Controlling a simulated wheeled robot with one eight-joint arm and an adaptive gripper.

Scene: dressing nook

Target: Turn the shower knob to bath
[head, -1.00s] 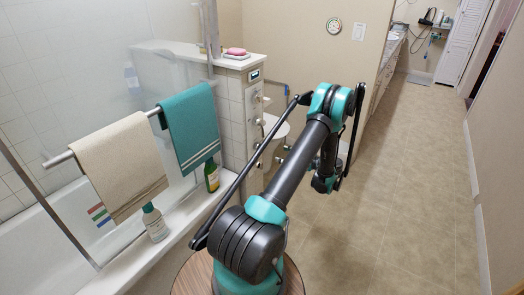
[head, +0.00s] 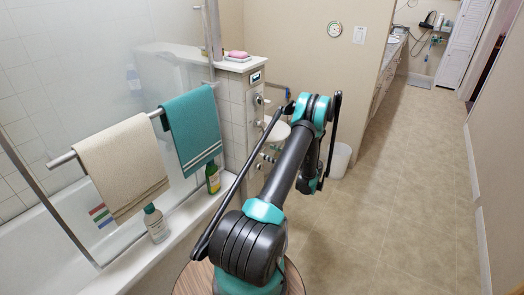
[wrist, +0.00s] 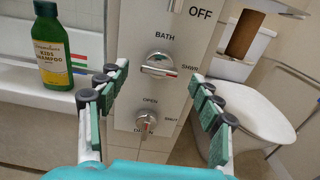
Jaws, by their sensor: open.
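The shower knob (wrist: 159,66) is a silver dial on a pale panel, with BATH printed above it and SHWR to its right. Its bar lies nearly level, with a red mark at the right end, towards SHWR. In the wrist view my gripper (wrist: 160,76) is open, one finger on each side of the knob, with nothing held between them. I cannot tell how far the fingertips are from the knob face. In the head view the panel (head: 256,106) stands at the tub's end, partly behind my arm.
A drain knob (wrist: 142,123) marked OPEN and SHUT sits below. Another knob marked OFF is cut off above. A green shampoo bottle (wrist: 53,48) stands on the tub ledge at left. A white toilet (wrist: 245,105) is close at right. Towels (head: 192,128) hang on the glass bar.

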